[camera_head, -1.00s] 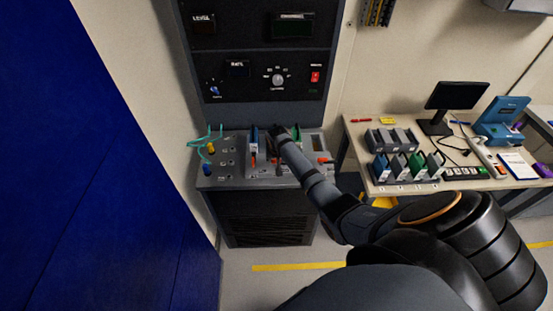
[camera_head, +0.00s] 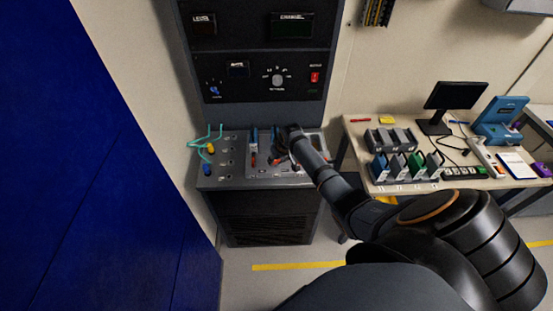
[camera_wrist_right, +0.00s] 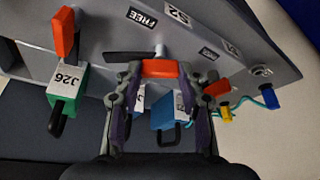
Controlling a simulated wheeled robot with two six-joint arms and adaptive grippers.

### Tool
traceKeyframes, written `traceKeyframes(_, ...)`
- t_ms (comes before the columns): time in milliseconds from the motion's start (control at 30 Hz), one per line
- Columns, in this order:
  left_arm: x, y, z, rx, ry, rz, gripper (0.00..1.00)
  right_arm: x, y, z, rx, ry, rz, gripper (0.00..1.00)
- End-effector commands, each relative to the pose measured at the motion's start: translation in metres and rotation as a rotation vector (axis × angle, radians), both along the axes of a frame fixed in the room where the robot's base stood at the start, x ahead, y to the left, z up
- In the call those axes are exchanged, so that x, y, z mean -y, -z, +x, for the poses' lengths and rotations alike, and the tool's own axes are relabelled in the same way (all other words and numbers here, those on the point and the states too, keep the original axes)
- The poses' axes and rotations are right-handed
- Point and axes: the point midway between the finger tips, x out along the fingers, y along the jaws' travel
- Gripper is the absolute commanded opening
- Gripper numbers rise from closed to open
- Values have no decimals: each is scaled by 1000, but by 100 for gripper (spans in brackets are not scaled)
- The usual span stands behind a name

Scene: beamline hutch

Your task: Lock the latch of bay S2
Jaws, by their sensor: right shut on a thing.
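My right gripper (camera_wrist_right: 160,70) is shut on an orange-red latch handle (camera_wrist_right: 160,68) in the right wrist view. The handle sits on a grey panel below the "S2" label (camera_wrist_right: 178,15). A blue module (camera_wrist_right: 167,118) with a dark loop handle shows between the fingers. To the left, a green module marked J26 (camera_wrist_right: 68,88) stands under another orange latch (camera_wrist_right: 65,32). In the head view, my right forearm reaches the bay panel on the console and hides much of the bays there; the fingertips are hard to make out. My left gripper is not in view.
A third orange latch (camera_wrist_right: 219,88) stands close to the right finger. Blue and yellow plugs with teal cables (camera_head: 209,148) are at the console's left. The bench (camera_head: 355,130) at right holds several modules, a monitor (camera_head: 458,96) and a blue device (camera_head: 500,120).

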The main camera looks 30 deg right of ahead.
Motion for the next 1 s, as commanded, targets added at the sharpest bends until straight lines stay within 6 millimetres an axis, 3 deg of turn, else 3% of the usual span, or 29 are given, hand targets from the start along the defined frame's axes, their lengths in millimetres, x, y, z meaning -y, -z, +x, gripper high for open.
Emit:
traceKeyframes(367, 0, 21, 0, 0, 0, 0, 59, 3, 3, 2, 4, -353, -1, 8)
traceKeyframes(1000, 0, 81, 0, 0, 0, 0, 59, 6, 3, 4, 5, -891, -3, 8)
